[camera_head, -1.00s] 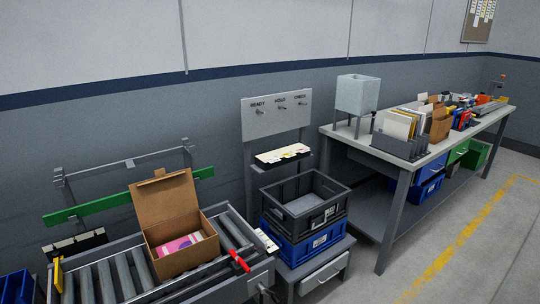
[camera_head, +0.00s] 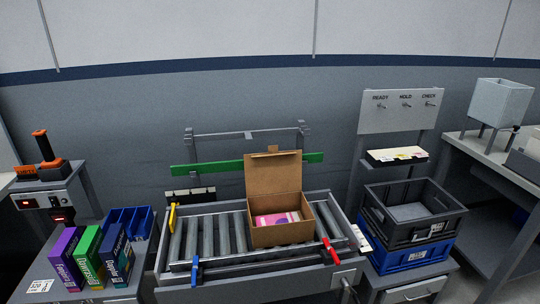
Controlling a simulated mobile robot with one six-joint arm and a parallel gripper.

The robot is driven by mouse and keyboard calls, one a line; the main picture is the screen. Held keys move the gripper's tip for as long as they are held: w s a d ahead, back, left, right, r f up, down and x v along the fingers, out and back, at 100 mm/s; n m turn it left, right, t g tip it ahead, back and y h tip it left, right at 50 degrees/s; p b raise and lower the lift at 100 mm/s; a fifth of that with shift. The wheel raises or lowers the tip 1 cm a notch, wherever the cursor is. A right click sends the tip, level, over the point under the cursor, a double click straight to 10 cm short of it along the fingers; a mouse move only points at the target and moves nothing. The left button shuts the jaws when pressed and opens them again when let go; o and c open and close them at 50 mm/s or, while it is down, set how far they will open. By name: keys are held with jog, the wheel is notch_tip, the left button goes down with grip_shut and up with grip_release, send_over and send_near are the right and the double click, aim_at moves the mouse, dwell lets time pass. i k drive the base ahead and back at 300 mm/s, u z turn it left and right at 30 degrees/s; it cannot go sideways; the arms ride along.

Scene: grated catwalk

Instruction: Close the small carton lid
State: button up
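The small carton (camera_head: 281,235) is a brown cardboard box standing on a roller conveyor, in the middle of the head view. Its lid (camera_head: 273,174) is open and stands up at the back, with a small tab on its top edge. A pink and white item (camera_head: 277,219) lies inside the carton. My gripper is not in view.
The roller conveyor (camera_head: 204,236) has a red handle (camera_head: 331,251) and a blue handle (camera_head: 195,271). Stacked black and blue crates (camera_head: 412,227) stand to the right. Several coloured boxes (camera_head: 90,258) and a device with an orange knob (camera_head: 42,146) are to the left.

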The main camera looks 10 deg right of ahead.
aim_at(274, 171)
jog(key=z, duration=0.25)
jog(key=k, duration=0.55)
jog(key=u, duration=1.4)
jog(key=i, duration=0.5)
jog(key=z, duration=0.4)
